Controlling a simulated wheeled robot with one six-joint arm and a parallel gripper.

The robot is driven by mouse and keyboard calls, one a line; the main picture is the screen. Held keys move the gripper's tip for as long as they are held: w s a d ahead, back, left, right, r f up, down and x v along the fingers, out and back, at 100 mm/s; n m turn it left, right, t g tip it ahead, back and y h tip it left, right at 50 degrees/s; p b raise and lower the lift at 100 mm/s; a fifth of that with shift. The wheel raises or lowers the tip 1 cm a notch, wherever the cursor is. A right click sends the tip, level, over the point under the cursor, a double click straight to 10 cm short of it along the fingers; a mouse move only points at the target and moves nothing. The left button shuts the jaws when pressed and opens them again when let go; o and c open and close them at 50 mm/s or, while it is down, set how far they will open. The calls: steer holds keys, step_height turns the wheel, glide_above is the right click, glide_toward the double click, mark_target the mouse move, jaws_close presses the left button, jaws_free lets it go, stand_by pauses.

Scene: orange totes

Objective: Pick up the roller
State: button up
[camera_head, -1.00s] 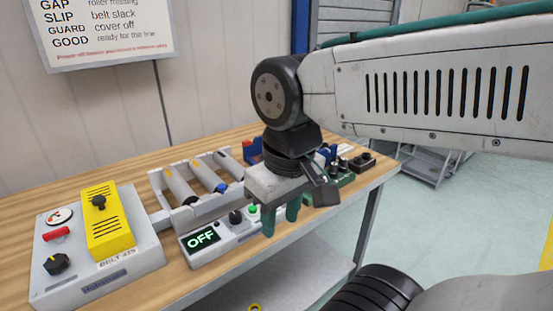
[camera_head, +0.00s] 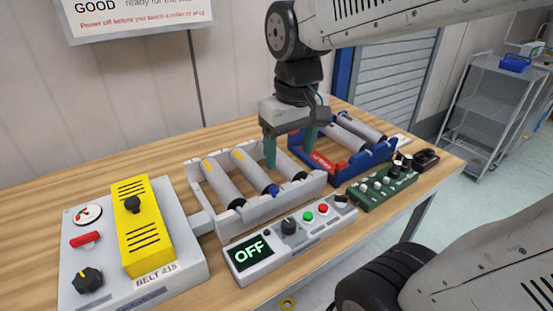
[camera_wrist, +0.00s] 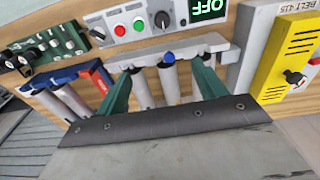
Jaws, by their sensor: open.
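Pale grey rollers lie in a grey cradle (camera_head: 237,225). One with a yellow mark (camera_head: 223,181) lies at the left. Another with a yellow mark and a blue end (camera_head: 252,170) lies beside it. My gripper (camera_head: 290,148) is open above the cradle's right part, fingers pointing down, and hides part of it. In the wrist view my gripper (camera_wrist: 163,75) has its green fingers spread, with the blue-ended roller (camera_wrist: 171,82) and another roller (camera_wrist: 142,89) showing between them. I cannot tell whether the fingers touch a roller. More rollers (camera_head: 345,139) lie in a blue tray.
The blue tray (camera_head: 372,162) with a red label stands right of the cradle. In front are a control box (camera_head: 290,238) reading OFF and a green knob board (camera_head: 383,190). A grey box with a yellow cover (camera_head: 145,225) is at the left. Bare table lies behind the cradle.

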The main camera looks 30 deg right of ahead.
steer(key=w+d+f, duration=0.2)
steer(key=w+d, duration=0.2)
steer(key=w, duration=0.4)
glide_above(279, 153)
steer(key=shift+g, duration=0.4)
steer(key=f, duration=0.5)
steer(key=shift+s+a+f, duration=0.2)
steer(key=shift+s+f, duration=0.05)
steer(key=shift+s, duration=0.1)
steer(key=f, duration=0.8)
steer(key=shift+w+d+f, duration=0.2)
steer(key=shift+f, duration=0.05)
steer(key=c, duration=1.3)
